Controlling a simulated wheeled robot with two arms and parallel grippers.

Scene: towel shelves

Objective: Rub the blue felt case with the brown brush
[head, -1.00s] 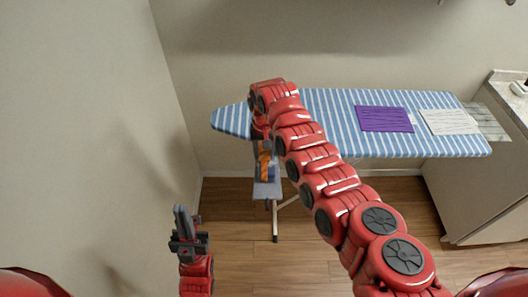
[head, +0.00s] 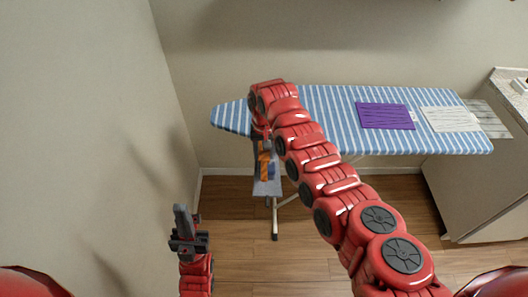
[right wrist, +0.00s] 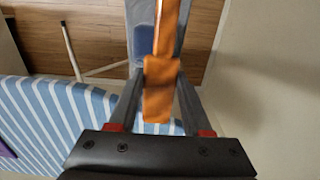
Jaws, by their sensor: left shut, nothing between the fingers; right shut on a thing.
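The brown brush (right wrist: 160,85) is orange-brown and is held in my right gripper (right wrist: 159,72). In the head view the brush (head: 263,162) hangs at the left of the ironing board, below my right gripper (head: 265,143). The blue felt case (right wrist: 145,40) lies on a narrow grey shelf, partly hidden behind the brush. In the head view the case (head: 271,169) shows as a small blue patch next to the brush. I cannot tell whether brush and case touch. My left gripper (head: 182,222) is shut and empty at lower left, away from both.
A blue-and-white striped ironing board (head: 330,110) carries a purple cloth (head: 386,116) and a white cloth (head: 450,119). The grey shelf (head: 266,187) sits under its left end. A wall (head: 90,120) is on the left, a counter (head: 500,97) on the right.

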